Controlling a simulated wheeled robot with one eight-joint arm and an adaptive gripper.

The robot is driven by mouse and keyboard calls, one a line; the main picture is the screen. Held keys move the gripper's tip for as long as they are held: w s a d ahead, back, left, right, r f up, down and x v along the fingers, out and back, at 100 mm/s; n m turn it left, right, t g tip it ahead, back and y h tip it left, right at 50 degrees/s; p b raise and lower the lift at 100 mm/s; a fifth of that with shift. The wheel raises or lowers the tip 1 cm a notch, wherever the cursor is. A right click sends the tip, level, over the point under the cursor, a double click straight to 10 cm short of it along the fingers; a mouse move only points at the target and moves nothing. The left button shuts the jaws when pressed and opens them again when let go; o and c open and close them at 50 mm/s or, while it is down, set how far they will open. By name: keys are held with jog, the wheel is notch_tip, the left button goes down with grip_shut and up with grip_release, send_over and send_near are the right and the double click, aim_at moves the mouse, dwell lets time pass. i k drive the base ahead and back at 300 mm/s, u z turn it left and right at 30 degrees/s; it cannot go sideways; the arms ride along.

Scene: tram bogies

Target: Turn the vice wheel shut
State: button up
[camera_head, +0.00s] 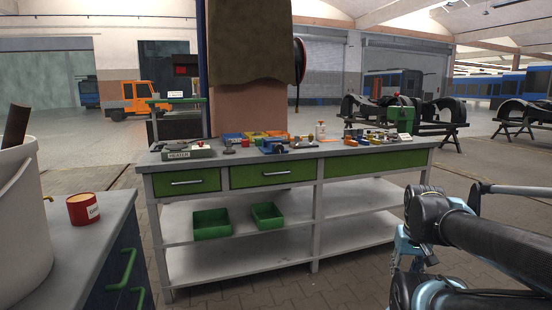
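A small blue device (272,146) sits near the front edge of the long workbench (290,160), left of its middle. It looks like the vice, with a grey part reaching to its right. It is too small here to make out its wheel or how far its jaws are apart. My arm (470,235) shows at the lower right, in front of the bench's right end and well apart from the blue device. I cannot make out my gripper in this view.
A grey box labelled heater (187,151) stands at the bench's left end. Several small tools and parts crowd the top. Two green bins (212,224) (267,215) sit on the shelf below. A near counter (75,245) holds a red tin (83,208) and a white bucket (22,225). Paved floor lies between.

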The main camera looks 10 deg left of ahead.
aim_at(278, 148)
jog(key=z, duration=0.05)
jog(key=k, duration=0.25)
jog(key=u, duration=0.3)
jog(key=i, duration=1.5)
jog(key=z, duration=0.25)
